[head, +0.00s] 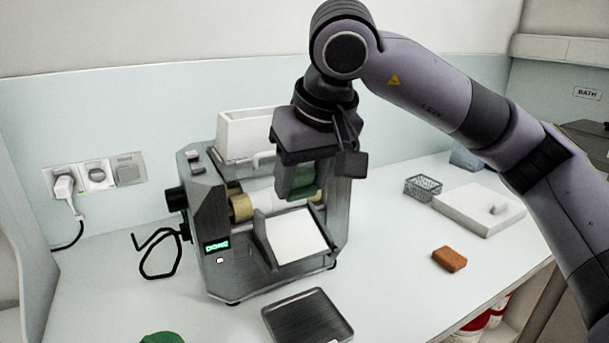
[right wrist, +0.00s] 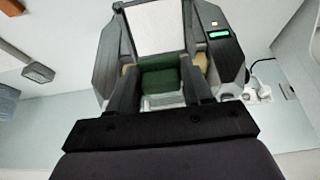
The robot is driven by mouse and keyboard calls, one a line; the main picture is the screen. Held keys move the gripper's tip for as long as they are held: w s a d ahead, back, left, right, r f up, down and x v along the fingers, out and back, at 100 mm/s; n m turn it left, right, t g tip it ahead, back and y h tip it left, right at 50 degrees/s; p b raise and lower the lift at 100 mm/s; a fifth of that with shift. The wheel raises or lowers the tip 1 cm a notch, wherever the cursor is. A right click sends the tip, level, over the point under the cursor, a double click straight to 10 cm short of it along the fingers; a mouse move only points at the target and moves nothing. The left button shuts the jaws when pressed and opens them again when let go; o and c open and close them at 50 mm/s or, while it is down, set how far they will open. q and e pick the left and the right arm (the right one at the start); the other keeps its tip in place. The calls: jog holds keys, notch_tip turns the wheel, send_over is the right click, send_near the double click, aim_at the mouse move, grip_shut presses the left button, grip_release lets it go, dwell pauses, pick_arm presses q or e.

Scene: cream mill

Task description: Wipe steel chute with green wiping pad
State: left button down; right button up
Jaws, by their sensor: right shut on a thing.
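The steel mill (head: 222,262) stands on the white counter, its small screen lit with "DONE". Its chute (head: 296,237) slopes out of the front, with a white face between dark steel sides; in the right wrist view the chute (right wrist: 155,28) lies beyond my fingers. My right gripper (head: 297,182) hangs over the mill, just above and behind the chute's upper end. It is shut on the green wiping pad (head: 300,178), which also shows between the fingers in the right wrist view (right wrist: 160,82). Whether the pad touches the chute or roller I cannot tell. My left gripper is not in view.
A dark metal tray (head: 307,318) lies in front of the mill. An orange-brown block (head: 449,259), a wire basket (head: 423,187) and a white slab (head: 478,209) are to the right. A green object (head: 162,338) is cut off at the bottom edge. A plugged socket (head: 65,187) is left.

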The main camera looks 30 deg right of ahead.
jog(key=b, duration=0.5)
send_over(300, 248)
jog(key=w, duration=0.2)
notch_tip(300, 248, down, 8)
jog(key=shift+d+r, duration=0.15)
jog(key=s+b, duration=0.1)
jog(key=s+f, duration=0.1)
jog(key=shift+s+b, duration=0.35)
jog(key=shift+s+f, duration=0.15)
jog(key=shift+s, duration=0.45)
jog(key=shift+w+f+b, duration=0.2)
jog(key=shift+f+b, duration=0.25)
jog(key=shift+b, duration=0.15)
